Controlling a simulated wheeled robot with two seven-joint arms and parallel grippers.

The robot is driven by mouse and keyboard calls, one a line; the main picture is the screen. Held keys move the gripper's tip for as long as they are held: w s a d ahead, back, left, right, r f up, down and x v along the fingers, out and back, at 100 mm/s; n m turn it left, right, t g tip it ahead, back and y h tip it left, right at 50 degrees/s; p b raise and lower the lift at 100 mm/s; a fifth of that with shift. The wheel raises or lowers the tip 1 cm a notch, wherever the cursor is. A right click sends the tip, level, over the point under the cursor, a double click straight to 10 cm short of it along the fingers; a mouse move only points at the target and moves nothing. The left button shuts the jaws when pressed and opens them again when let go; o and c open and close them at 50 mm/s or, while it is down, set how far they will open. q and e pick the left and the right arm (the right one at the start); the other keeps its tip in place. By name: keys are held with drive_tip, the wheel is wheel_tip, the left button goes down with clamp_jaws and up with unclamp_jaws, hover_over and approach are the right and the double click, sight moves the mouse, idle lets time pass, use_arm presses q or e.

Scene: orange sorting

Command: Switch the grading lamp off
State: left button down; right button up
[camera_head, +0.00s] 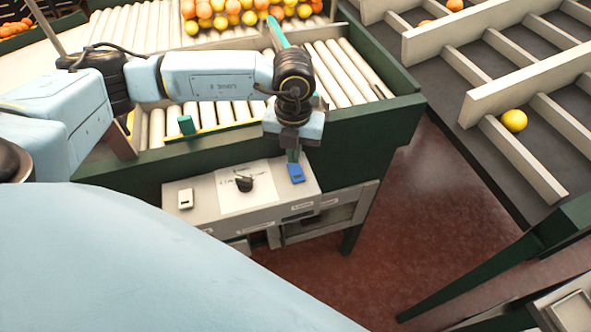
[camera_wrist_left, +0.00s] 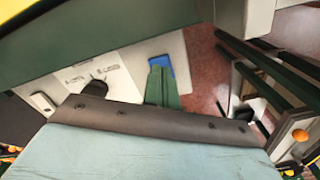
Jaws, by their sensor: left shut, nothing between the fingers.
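A control panel (camera_head: 215,206) is fixed to the near side of the roller conveyor. On it are a blue switch (camera_head: 296,173) at the right, a black rotary knob (camera_head: 244,183) in the middle and a white switch (camera_head: 186,199) at the left. The panel labels are too small to read. My left gripper (camera_head: 293,156) points down, shut and empty, with its fingertips at the blue switch. In the left wrist view the green fingers (camera_wrist_left: 160,86) overlap the blue switch (camera_wrist_left: 167,64); I cannot tell whether they touch it. The lamp itself is not identifiable.
Sloping lanes with pale dividers (camera_head: 525,65) stand at the right; a yellow fruit (camera_head: 514,120) lies there. Red floor (camera_head: 400,220) is open between.

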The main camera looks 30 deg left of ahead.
use_arm(q)
drive_tip(key=shift+f+b, duration=0.8)
drive_tip(key=shift+f, duration=0.2)
drive_tip(key=shift+r, duration=0.1)
idle(0.3)
drive_tip(key=shift+r+p, duration=2.25)
drive_tip(key=shift+r, duration=1.25)
